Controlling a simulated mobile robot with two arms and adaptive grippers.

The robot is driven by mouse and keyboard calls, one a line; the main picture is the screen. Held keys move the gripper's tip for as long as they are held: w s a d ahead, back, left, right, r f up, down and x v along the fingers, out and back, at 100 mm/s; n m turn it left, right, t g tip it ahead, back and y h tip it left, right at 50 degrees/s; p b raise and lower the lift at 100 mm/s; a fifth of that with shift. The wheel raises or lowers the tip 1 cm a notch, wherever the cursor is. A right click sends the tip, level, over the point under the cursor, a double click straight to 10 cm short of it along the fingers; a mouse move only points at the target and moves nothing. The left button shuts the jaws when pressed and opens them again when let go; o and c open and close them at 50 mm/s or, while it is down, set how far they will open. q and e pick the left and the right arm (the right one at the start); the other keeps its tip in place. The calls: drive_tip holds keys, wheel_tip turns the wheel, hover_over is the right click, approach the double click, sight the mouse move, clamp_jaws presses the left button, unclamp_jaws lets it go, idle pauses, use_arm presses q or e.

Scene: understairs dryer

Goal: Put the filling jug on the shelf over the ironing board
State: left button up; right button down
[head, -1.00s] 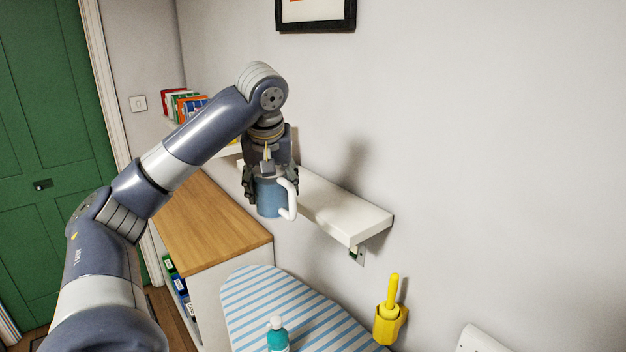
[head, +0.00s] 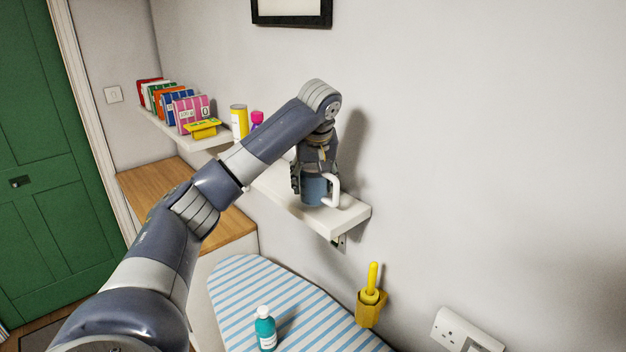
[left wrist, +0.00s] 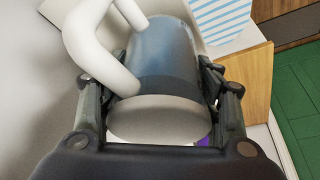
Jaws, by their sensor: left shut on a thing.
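The filling jug (head: 314,190) is blue and see-through with a white handle. My left gripper (head: 313,178) is shut on it from above. In the head view the jug appears over the white shelf (head: 303,214) above the ironing board (head: 241,289); I cannot tell whether its base touches the shelf. In the left wrist view the jug (left wrist: 165,62) sits between the two fingers (left wrist: 163,95), its white handle (left wrist: 92,48) to the left. My right gripper is not in view.
A teal bottle (head: 265,330) stands on the striped ironing board. A yellow holder (head: 370,300) hangs on the wall. A pink-topped bottle (head: 257,119), a yellow-and-white container (head: 239,122) and several books (head: 175,103) stand to the left. The shelf's right end looks clear.

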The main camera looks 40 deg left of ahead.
use_arm(q)
drive_tip(key=shift+a+f, duration=0.1)
drive_tip(key=shift+f, duration=0.7)
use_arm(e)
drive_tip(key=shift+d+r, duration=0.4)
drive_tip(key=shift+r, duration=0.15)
use_arm(q)
drive_tip(key=shift+f, duration=0.15)
drive_tip(key=o, duration=1.2)
drive_tip(key=shift+o, duration=0.2)
